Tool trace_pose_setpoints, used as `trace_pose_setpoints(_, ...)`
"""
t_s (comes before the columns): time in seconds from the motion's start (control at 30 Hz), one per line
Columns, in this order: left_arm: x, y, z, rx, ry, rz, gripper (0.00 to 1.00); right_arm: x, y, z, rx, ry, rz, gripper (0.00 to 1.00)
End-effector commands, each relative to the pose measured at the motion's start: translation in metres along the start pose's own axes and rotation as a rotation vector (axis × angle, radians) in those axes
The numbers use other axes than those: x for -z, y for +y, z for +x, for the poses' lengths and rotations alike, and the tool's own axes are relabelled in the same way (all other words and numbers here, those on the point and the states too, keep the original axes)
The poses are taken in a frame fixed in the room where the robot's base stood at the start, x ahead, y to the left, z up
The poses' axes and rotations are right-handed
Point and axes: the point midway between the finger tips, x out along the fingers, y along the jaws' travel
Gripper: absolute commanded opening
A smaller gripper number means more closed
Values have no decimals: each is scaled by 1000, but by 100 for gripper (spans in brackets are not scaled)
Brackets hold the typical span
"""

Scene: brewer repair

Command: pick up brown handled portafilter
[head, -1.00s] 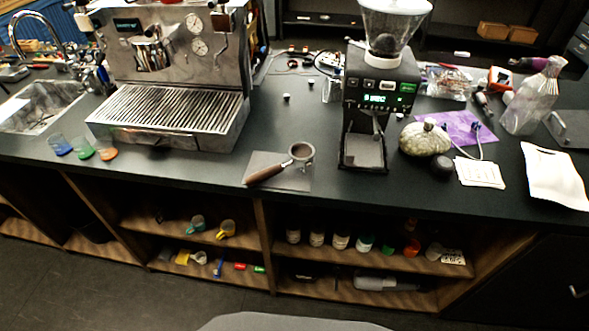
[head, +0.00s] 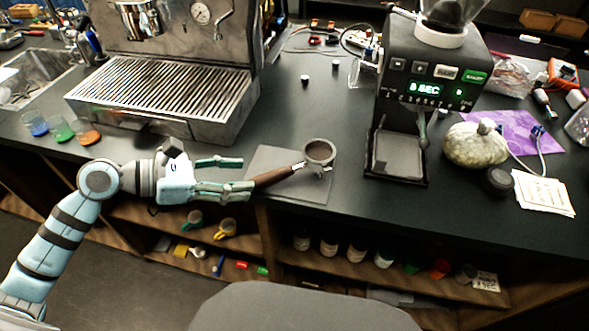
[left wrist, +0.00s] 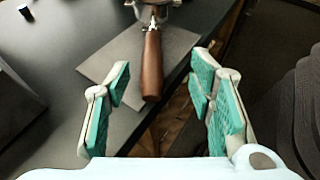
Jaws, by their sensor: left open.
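The portafilter with a brown handle (head: 273,178) lies on a grey mat (head: 262,161) near the counter's front edge. Its round metal basket (head: 320,154) points away to the right and its handle points left toward my left gripper. My left gripper (head: 248,175) is open, with its teal-padded fingers at the handle's end. In the left wrist view the brown handle (left wrist: 152,66) stands between the open fingers (left wrist: 158,95), a little ahead of their tips, and looks untouched. The basket is cut off at the top of that view. My right gripper is not in view.
A grinder (head: 415,100) stands to the right. A pale gourd (head: 475,146) sits beyond it. Open shelves (head: 330,240) lie below the counter edge.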

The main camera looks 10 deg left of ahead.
Motion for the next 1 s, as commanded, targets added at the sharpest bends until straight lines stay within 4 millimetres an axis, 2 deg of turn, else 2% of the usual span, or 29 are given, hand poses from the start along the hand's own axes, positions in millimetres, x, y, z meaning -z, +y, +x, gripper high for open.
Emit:
trace_pose_setpoints(0.1,-4,0,22,0,-8,-4,49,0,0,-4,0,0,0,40)
trace_pose_setpoints(0.27,-3,2,39,0,-2,-4,49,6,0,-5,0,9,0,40)
trace_pose_setpoints(0.5,-1,8,82,1,-4,-5,49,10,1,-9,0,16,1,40)
trace_pose_setpoints(0.73,0,8,88,0,1,-3,49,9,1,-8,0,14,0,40)
trace_pose_setpoints(0.77,0,8,88,0,1,-3,47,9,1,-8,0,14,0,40)
trace_pose_setpoints(1.0,0,8,88,-1,1,-3,9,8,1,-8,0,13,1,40)
